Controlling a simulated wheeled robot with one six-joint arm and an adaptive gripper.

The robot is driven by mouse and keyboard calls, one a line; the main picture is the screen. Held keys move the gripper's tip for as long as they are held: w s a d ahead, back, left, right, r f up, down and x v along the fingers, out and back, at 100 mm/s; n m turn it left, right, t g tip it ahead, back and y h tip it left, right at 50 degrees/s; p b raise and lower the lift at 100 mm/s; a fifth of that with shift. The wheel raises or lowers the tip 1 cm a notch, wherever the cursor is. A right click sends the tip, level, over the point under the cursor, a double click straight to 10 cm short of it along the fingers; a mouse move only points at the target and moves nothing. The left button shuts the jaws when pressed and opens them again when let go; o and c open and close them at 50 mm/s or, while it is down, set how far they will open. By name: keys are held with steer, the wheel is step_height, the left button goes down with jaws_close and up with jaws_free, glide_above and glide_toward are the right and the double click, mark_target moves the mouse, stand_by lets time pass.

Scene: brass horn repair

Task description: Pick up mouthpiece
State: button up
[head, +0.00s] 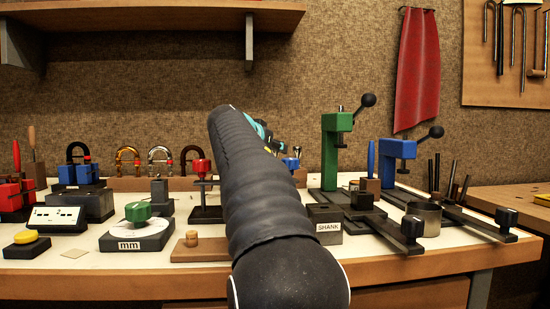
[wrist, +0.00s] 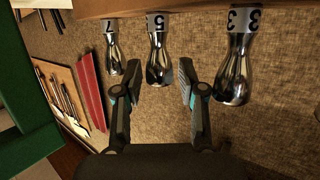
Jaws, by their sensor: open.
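In the wrist view, three silver mouthpieces show along the top, each by a numbered label: the mouthpiece marked 7 (wrist: 113,58), the mouthpiece marked 5 (wrist: 158,62) and the mouthpiece marked 3 (wrist: 235,75). My gripper (wrist: 160,83) is open, with its two dark fingers apart. The mouthpiece marked 5 appears between the fingertips in the picture; I cannot tell how far ahead of them it is. The fingers seem to hold nothing. In the head view, my arm hides most of the gripper and I cannot make out the mouthpieces.
A wooden edge (wrist: 190,8) runs by the labels. In the head view, a green press (head: 332,150) and a blue press (head: 398,150) stand right of my arm. A SHANK block (head: 326,226) and an mm dial (head: 130,240) stand on the bench, which is crowded.

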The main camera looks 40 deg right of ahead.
steer(key=shift+w+d, duration=0.1)
steer(key=shift+d, duration=0.2)
jaws_close()
step_height(320, 180, up, 10)
steer(key=p, duration=0.4)
stand_by(0.4)
steer(key=shift+r+p, duration=2.2)
steer(key=shift+p, duration=0.25)
